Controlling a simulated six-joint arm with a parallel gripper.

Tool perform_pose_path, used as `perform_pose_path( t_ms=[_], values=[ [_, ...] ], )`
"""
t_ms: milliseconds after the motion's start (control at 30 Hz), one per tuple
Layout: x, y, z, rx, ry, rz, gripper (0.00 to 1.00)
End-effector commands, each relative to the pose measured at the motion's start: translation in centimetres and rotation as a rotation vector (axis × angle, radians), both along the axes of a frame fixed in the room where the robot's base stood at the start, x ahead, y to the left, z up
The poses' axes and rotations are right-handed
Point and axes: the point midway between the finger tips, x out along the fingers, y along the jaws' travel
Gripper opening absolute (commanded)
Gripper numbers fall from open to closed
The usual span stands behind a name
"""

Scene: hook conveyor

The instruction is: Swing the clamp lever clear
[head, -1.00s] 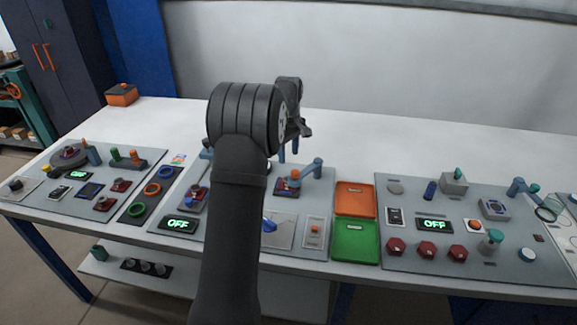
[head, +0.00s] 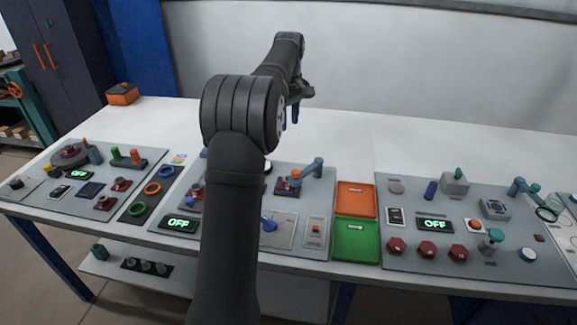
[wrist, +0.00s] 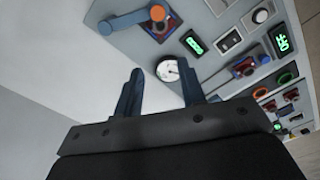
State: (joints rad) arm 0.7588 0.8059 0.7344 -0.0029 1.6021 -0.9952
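A blue swing arm (head: 306,170) on a post, which looks like the clamp lever, lies over a dark red block (head: 287,187) on the middle panel. In the wrist view the blue arm (wrist: 125,24) is at the upper left, with an orange knob (wrist: 158,13) on its end above the red block. My gripper (wrist: 160,69) is open, with nothing between its fingers and apart from the lever. In the head view my gripper (head: 295,112) is raised over the white table behind the middle panel. My arm hides part of that panel.
A round white gauge (wrist: 167,70) shows beyond my fingertips. An orange tray (head: 356,187) and a green tray (head: 370,228) stand right of the middle panel.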

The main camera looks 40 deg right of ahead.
Motion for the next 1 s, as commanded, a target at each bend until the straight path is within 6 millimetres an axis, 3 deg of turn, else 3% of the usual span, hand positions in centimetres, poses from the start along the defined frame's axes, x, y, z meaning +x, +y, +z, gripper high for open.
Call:
perform_pose_path(
  t_ms=[33,167,400,567,800,1000],
  values=[
    [0.1,0.2,-0.4,-0.002,0.013,-0.006,0.27],
    [0.0,1.1,-3.2,-0.043,0.12,-0.079,0.01],
    [-0.6,4.4,-11.2,-0.37,0.451,-0.33,0.0],
    [-0.4,6.5,-14.5,-0.718,0.542,-0.439,0.0],
    [2.4,10.6,-17.3,-1.266,0.384,-0.468,0.0],
    [5.0,13.8,-18.5,-1.521,0.135,-0.42,0.0]
  ],
)
